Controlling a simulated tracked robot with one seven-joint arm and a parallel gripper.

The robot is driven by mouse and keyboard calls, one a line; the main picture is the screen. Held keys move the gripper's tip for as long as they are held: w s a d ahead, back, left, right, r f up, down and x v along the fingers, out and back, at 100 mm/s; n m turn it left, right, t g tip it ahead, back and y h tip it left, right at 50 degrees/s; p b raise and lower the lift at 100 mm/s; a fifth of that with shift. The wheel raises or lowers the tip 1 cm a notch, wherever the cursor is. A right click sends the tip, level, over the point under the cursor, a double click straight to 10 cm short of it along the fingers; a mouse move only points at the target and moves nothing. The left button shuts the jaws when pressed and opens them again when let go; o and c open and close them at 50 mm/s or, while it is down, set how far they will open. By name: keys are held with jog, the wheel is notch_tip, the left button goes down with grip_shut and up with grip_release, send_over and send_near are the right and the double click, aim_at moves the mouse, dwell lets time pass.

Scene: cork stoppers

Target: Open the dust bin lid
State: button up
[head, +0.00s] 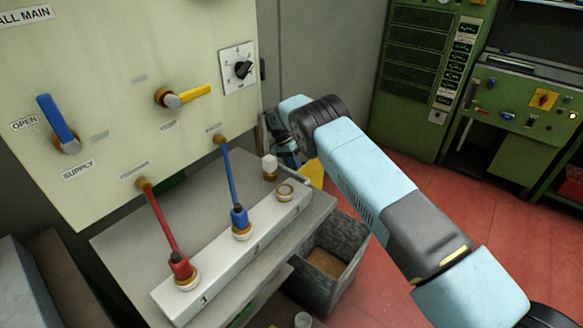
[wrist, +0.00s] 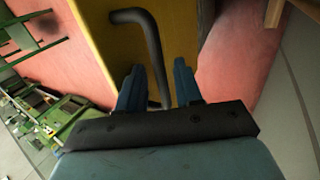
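A yellow panel (wrist: 100,40), which looks like the dust bin lid, fills the middle of the wrist view. A dark bent bar handle (wrist: 150,35) is on it. My gripper (wrist: 158,80) has its two blue fingers apart, and the handle's lower end shows between them. A gap shows beside the bar; I cannot tell whether either finger touches it. In the head view, my gripper (head: 284,150) is partly hidden behind my arm, with a piece of the yellow lid (head: 314,173) beside it. Most of the bin is hidden there.
A grey shelf carries a white block (head: 215,262) with red and blue connectors. A cream valve panel (head: 100,100) stands behind it. An open grey box (head: 345,240) sits below the shelf's right end. Green cabinets (head: 415,75) stand at the back; red floor (head: 460,200) lies clear before them.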

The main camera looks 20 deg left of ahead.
jog(key=v, duration=0.7)
jog(key=shift+r, duration=0.15)
jog(key=shift+a, duration=0.1)
dwell(0.5)
jog(key=shift+x, duration=3.65)
jog(key=shift+r, duration=0.15)
